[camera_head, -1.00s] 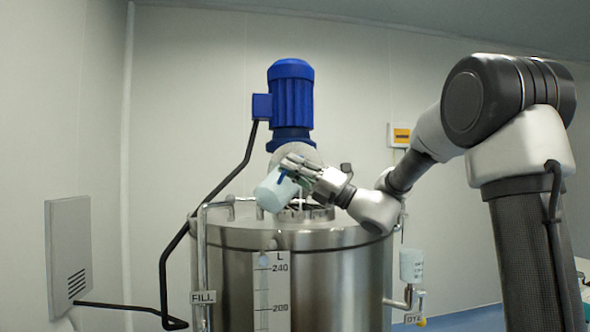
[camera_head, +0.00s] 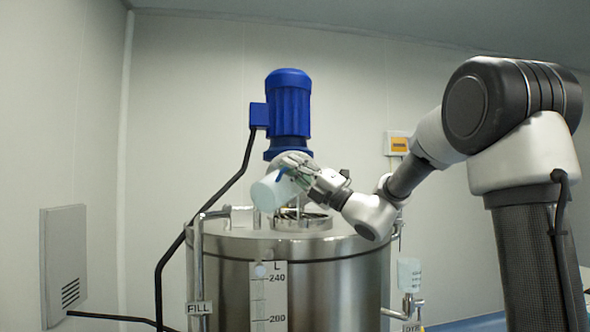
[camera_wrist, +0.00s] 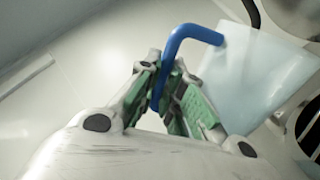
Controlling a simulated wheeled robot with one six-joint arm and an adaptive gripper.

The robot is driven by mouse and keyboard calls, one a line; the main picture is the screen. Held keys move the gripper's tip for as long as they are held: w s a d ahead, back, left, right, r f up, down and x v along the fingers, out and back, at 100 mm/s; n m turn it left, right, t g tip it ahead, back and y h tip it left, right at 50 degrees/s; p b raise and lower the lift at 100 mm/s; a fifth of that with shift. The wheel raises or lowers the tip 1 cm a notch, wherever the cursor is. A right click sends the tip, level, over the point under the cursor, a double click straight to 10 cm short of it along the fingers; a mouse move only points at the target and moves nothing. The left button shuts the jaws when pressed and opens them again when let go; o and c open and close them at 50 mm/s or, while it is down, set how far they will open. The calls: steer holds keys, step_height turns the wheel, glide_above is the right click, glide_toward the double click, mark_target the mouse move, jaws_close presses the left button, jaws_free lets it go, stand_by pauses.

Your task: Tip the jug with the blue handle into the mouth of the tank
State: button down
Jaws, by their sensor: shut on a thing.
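The pale blue-white jug (camera_head: 268,192) is held in the air above the tank lid, tilted toward the left. Its blue handle (camera_wrist: 173,52) is between the green-padded fingers of my gripper (camera_wrist: 168,98), which is shut on it. In the head view my gripper (camera_head: 290,171) is at the jug's right side. The steel tank (camera_head: 345,285) stands below. Its round mouth (camera_head: 302,223) is on the lid, below and a little right of the jug. A dark slotted opening also shows at the right edge of the wrist view. I cannot see what is inside the jug.
A blue motor (camera_head: 289,105) rises from the lid just behind the jug, with a black cable (camera_head: 210,205) to its left. A FILL pipe (camera_head: 197,265) stands at the tank's left. A small pale container (camera_head: 409,274) is at its right.

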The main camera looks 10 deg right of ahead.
steer(key=shift+w+d+r+m+t+h, duration=0.4)
steer(key=shift+m+t+h, duration=0.2)
steer(key=shift+m, duration=0.55)
steer(key=shift+w+d+r+m+t+h, duration=0.25)
steer(key=shift+r+m+t+h, duration=0.25)
steer(key=shift+m+t, duration=0.45)
steer(key=shift+w+d+r+m+t+h, duration=0.3)
steer(key=shift+r+m+t+h, duration=0.2)
steer(key=shift+m, duration=0.8)
steer(key=shift+w+d+r+m+t+h, duration=0.35)
steer(key=shift+w+d+m+t+h, duration=0.25)
steer(key=shift+m+h, duration=0.7)
steer(key=shift+w+d+r+m+t+h, duration=0.4)
steer(key=shift+d+m+t+h, duration=0.35)
steer(key=shift+m, duration=1)
steer(key=shift+w+d+r+m+t+h, duration=0.3)
steer(key=shift+w+d+m+t+h, duration=0.25)
steer(key=shift+m+h, duration=0.8)
steer(key=shift+w+d+m, duration=0.15)
steer(key=shift+m, duration=0.35)
